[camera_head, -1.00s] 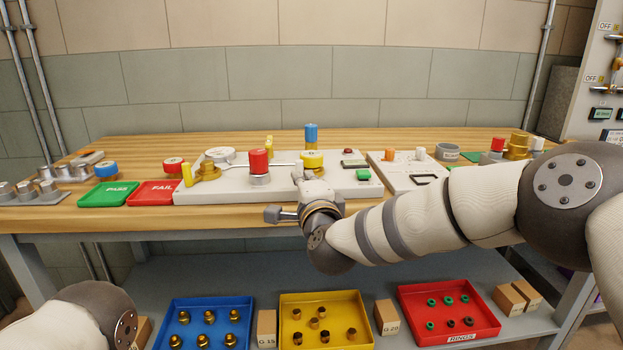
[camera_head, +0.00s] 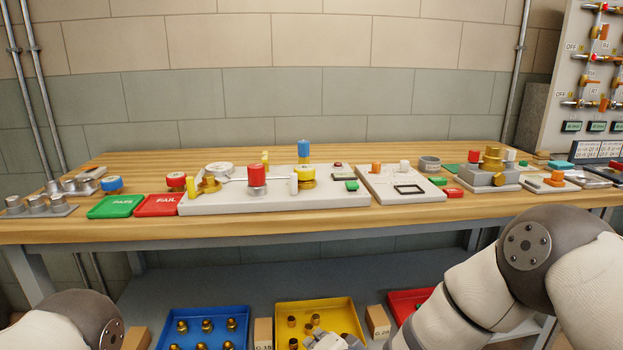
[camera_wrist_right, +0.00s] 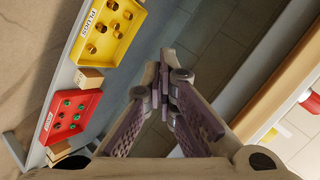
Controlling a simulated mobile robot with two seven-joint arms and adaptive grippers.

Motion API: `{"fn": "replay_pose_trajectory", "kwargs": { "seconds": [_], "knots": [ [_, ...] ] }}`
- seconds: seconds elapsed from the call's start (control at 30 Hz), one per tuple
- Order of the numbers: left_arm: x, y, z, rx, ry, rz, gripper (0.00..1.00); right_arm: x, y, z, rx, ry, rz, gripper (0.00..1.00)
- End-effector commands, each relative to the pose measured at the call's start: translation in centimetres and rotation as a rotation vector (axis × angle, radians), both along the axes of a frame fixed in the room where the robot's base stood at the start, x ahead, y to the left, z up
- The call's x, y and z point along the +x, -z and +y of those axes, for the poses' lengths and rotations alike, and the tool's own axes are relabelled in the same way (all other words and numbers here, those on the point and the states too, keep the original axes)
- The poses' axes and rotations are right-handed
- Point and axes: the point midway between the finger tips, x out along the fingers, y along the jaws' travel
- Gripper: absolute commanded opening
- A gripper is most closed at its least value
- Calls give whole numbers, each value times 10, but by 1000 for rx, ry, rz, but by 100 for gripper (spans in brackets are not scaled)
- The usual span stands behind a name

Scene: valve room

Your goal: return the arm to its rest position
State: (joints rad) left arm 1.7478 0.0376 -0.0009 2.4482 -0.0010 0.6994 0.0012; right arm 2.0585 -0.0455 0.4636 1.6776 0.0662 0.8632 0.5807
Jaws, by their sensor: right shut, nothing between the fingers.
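My right arm (camera_head: 460,315) comes in from the lower right and bends down in front of the bench. My right gripper (camera_head: 335,341) shows only in part at the bottom edge of the head view, in front of the yellow tray. In the right wrist view, its fingers (camera_wrist_right: 163,75) are shut with nothing between them. The gripper is clear of the bench top and touches nothing that I can see. Of my left arm, only a rounded joint (camera_head: 85,318) shows at the lower left; its gripper is out of view.
The wooden bench (camera_head: 240,230) carries a grey fixture board (camera_head: 225,206), a green PASS tray (camera_head: 115,206) and a red FAIL tray (camera_head: 160,205). On the shelf below are a blue tray (camera_head: 205,312), a yellow tray (camera_head: 316,304) and a red tray (camera_wrist_right: 75,108). A valve panel (camera_head: 575,30) stands right.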

Motion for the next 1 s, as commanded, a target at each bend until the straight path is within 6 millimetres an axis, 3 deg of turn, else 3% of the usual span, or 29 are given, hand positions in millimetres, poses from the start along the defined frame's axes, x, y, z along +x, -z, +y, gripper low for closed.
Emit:
{"fn": "replay_pose_trajectory", "kwargs": {
  "seconds": [0.1, 0.23, 0.37, 0.4, 0.5, 0.6, 0.7, 1.0],
  "knots": [
    [7, -7, 0, 0, 0, -23, 40, -88, 66, -42, -198, -131, 186, 0],
    [12, -12, 0, 0, 0, -41, 40, -197, 113, -95, -380, -293, 403, 0],
    [17, -17, 0, 0, -2, -60, 40, -311, 128, -150, -516, -466, 630, 0],
    [19, -19, 0, 0, -1, -65, 40, -344, 127, -165, -545, -517, 697, 0],
    [21, -21, 0, -1, -2, -75, 40, -410, 115, -194, -591, -624, 834, 0],
    [23, -23, 0, -1, -2, -80, 40, -451, 103, -211, -611, -695, 923, 0],
    [23, -23, 0, 0, -2, -81, 40, -469, 96, -218, -617, -726, 962, 0],
    [23, -23, 0, -1, -2, -79, 40, -471, 96, -218, -617, -731, 967, 0]
  ]
}}
